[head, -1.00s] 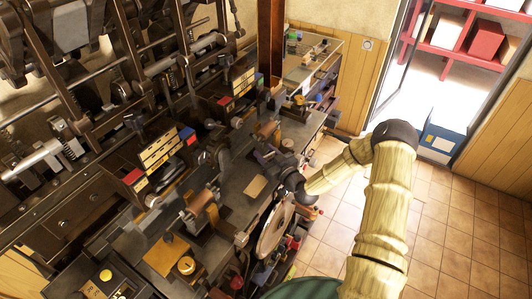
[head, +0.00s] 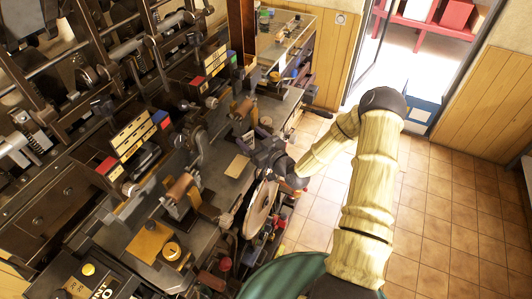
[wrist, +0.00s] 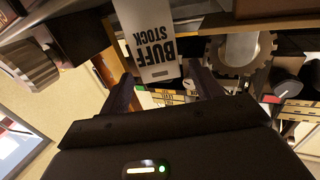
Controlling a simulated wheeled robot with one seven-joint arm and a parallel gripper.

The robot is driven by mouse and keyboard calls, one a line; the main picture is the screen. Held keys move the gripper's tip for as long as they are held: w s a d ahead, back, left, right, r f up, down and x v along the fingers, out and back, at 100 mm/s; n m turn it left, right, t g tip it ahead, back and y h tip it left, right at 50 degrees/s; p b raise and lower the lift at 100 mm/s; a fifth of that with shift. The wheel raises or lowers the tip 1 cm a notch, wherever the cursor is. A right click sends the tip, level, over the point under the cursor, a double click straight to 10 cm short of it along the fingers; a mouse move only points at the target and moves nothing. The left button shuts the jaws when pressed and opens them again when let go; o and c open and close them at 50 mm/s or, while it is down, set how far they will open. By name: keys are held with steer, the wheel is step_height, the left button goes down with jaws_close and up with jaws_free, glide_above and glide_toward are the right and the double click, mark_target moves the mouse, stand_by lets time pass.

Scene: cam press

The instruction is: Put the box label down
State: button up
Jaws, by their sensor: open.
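The box label is a pale card printed "BUFF STOCK" (wrist: 150,42), upside down in the wrist view. It is ahead of my gripper (wrist: 161,72), whose two dark fingers stand apart on either side of the label's near edge. I see a gap between the fingers and the label; I cannot tell what the label rests on. In the head view my gripper (head: 260,152) is low over the right side of the dark workbench (head: 215,185). A small pale patch beside it may be the label, but it is too small to tell.
A tan card (head: 237,166) lies on the bench left of my gripper. A rack with coloured ends (head: 133,136) is further left. The tiled floor (head: 455,210) at right is clear.

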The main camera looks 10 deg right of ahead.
steer(key=b+v, duration=0.3)
steer(key=v, duration=0.5)
stand_by(0.4)
steer(key=s+r+m+g+h, duration=0.3)
steer(key=s+g, duration=0.3)
steer(key=s, duration=0.3)
steer(key=s+d+r+m+g+h, duration=0.1)
steer(key=s+r+m+g+h, duration=0.1)
steer(key=s+r+g+h, duration=0.2)
steer(key=s+g+h, duration=0.1)
steer(key=s+g, duration=0.2)
steer(key=s, duration=0.2)
steer(key=shift+s+d+m+h, duration=0.2)
steer(key=shift+s+m+h, duration=0.1)
steer(key=shift+m+h, duration=0.1)
